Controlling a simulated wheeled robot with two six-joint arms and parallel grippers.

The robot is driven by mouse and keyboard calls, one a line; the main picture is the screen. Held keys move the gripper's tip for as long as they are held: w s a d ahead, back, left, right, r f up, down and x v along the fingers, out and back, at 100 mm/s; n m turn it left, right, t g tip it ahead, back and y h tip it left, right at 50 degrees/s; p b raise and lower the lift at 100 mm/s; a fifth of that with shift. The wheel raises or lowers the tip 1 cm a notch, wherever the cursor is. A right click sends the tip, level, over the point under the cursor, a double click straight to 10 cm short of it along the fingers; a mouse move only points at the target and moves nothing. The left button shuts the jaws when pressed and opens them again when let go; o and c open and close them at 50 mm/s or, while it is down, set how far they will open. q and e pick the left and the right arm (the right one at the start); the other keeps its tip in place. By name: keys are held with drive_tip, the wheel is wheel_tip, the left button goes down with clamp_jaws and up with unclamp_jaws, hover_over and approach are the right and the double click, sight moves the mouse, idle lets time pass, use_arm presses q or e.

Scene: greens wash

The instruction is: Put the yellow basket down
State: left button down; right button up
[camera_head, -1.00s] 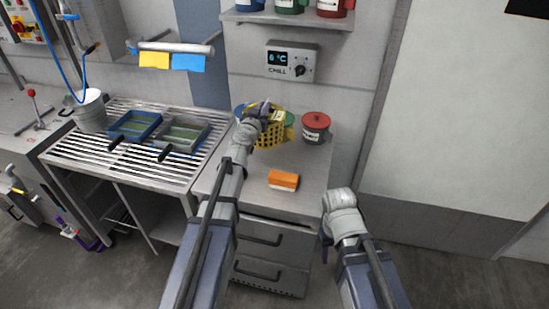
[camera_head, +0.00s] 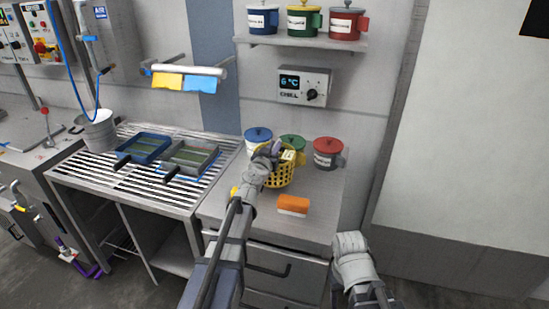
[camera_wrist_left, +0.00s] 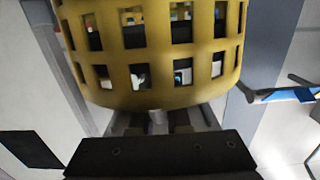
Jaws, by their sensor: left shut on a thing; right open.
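The yellow basket (camera_head: 284,174) is at the steel counter, in front of the blue-lidded and green-lidded canisters. My left gripper (camera_head: 270,152) is shut on the yellow basket near its rim, and my wrist hides part of it. In the left wrist view the yellow basket (camera_wrist_left: 150,50) fills the top middle, its slotted wall close before the gripper (camera_wrist_left: 158,120). I cannot tell whether its bottom touches the counter. My right gripper is at the lower right, in front of the counter; its fingers are hidden behind my wrist (camera_head: 352,250) in the head view.
An orange and white sponge (camera_head: 292,206) lies on the counter (camera_head: 250,215) in front of the basket. Blue-lidded (camera_head: 257,138), green-lidded (camera_head: 293,144) and red-lidded (camera_head: 327,153) canisters stand behind. A slatted drain rack (camera_head: 110,180) with two trays is to the left.

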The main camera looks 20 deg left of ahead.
use_arm(q)
wheel_tip(320, 180, down, 3)
drive_tip(key=shift+b, duration=1.05)
drive_tip(key=shift+r, duration=0.15)
use_arm(e)
wheel_tip(320, 180, down, 3)
drive_tip(key=shift+r, duration=0.1)
use_arm(q)
drive_tip(key=c, duration=0.9)
unclamp_jaws()
drive_tip(key=shift+s, duration=0.1)
drive_tip(key=s, duration=1.1)
drive_tip(key=shift+s+a+r+p, duration=0.2)
drive_tip(key=shift+s+r+p, duration=0.1)
drive_tip(key=shift+s+p, duration=0.1)
use_arm(e)
drive_tip(key=shift+r, duration=0.3)
